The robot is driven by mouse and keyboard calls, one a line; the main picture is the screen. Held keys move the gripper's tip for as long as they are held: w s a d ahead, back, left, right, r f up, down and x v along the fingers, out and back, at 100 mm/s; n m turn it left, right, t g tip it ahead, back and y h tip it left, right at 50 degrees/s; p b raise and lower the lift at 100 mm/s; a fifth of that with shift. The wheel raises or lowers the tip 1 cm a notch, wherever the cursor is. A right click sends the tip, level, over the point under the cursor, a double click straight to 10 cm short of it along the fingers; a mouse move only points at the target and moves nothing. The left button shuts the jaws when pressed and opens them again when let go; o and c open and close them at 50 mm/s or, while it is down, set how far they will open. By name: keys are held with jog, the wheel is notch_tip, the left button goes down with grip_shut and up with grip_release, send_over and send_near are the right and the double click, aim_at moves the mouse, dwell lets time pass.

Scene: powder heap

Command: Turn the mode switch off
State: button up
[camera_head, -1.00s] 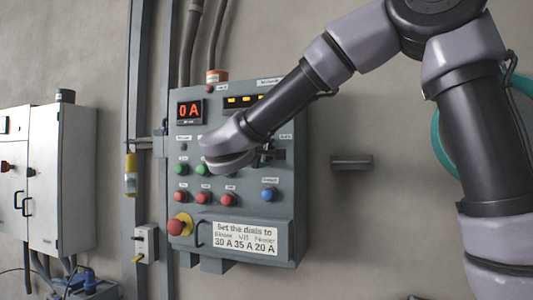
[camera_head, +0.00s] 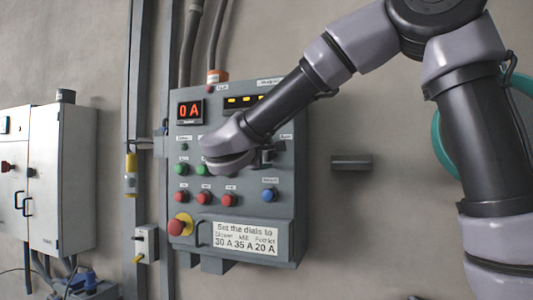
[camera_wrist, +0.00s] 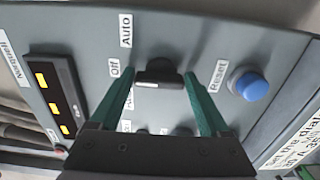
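The mode switch is a black knob (camera_wrist: 160,72) on the grey control panel (camera_head: 240,180), with "Auto" and "Off" labels to its left in the wrist view. A third label there is partly hidden by a finger. I cannot tell for sure which setting the knob points to. My gripper (camera_wrist: 163,84) is open, with one green finger on each side of the knob; whether they touch it is unclear. In the head view my gripper and wrist (camera_head: 230,150) cover the middle of the panel and hide most of the switch.
A blue Reset button (camera_wrist: 251,86) sits close to the right finger in the wrist view. Red buttons (camera_head: 203,198) and a red emergency button on a yellow base (camera_head: 180,225) lie lower on the panel. A red display (camera_head: 190,111) reads 0 A. A white cabinet (camera_head: 60,180) stands left.

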jog(key=shift+o, duration=0.6)
jog(key=v, duration=1)
jog(key=shift+s, duration=0.4)
jog(key=shift+a, duration=0.1)
jog(key=d+f+m+g+h, duration=0.1)
jog(key=d+f+m+g, duration=0.2)
jog(key=d, duration=0.6)
jog(key=d+f+m+g+h, duration=0.15)
jog(key=d+g, duration=0.35)
jog(key=d, duration=0.5)
jog(key=s+d+f+m+g+y, duration=0.1)
jog(key=s+d+f+m+y, duration=0.6)
jog(key=m, duration=0.6)
jog(key=s+d+y, duration=0.2)
jog(key=s+y, duration=0.1)
jog(key=shift+d+f+m+g+y, duration=0.15)
jog(key=shift+d+m+g+y, duration=0.1)
jog(key=shift+m+g+y, duration=0.15)
